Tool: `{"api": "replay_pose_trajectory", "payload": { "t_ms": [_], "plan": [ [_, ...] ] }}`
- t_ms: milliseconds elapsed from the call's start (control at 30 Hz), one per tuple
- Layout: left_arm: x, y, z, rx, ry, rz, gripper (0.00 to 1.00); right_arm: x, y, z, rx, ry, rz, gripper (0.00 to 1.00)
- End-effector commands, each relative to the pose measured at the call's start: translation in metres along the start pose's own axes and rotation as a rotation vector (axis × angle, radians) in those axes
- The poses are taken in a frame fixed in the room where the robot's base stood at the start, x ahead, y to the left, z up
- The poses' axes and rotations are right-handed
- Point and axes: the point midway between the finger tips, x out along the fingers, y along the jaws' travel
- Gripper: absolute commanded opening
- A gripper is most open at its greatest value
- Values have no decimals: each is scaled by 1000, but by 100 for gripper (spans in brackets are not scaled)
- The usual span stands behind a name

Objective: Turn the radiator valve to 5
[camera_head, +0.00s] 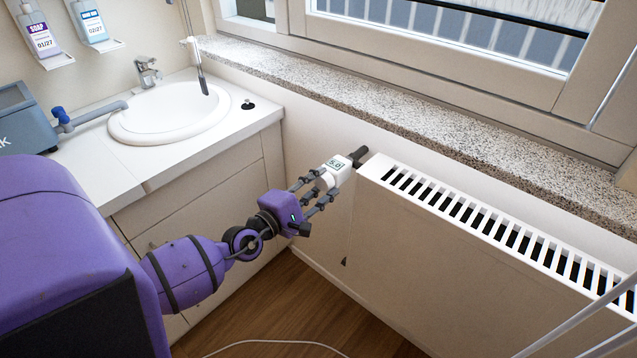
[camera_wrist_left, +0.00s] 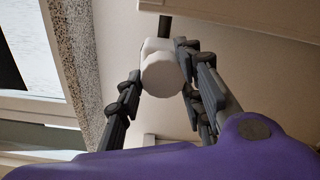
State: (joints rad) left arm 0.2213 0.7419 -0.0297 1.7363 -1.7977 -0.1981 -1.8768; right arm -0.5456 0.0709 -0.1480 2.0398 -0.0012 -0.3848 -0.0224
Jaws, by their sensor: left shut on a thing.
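The white radiator valve (camera_head: 336,172) sticks out from the left end of the radiator (camera_head: 420,235), joined by a dark fitting (camera_head: 359,154). Its small display seems to read 5.0. My left gripper (camera_head: 318,184) reaches it from the lower left and is shut on the valve head. My right gripper is not in view.
A granite sill (camera_head: 420,125) runs under the window above the radiator. A white counter (camera_head: 225,140) with a round sink (camera_head: 168,112) stands at the left. A grey-blue box (camera_head: 22,120) is on it. A white cable (camera_head: 275,343) lies on the wooden floor (camera_head: 300,310).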

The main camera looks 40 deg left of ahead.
Motion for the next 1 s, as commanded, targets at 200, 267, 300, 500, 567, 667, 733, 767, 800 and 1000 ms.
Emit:
{"api": "replay_pose_trajectory", "payload": {
  "t_ms": [200,267,300,500,567,667,733,767,800,1000],
  "plan": [
    [2,8,-2,14,3,17,9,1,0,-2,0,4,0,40],
    [2,8,-2,14,3,17,9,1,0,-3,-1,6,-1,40],
    [2,8,-2,14,2,17,8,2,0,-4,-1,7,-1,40],
    [2,9,-1,13,1,17,48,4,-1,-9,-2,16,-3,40],
    [2,8,-1,13,1,16,49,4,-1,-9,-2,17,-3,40],
    [2,6,-1,11,1,12,49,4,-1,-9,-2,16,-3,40],
    [1,5,0,10,1,11,49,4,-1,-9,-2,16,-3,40],
    [1,5,0,10,1,10,49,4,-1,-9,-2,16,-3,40],
    [1,5,0,10,0,9,49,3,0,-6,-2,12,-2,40],
    [-13,3,-1,10,1,6,49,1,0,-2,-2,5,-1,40]
  ]
}}
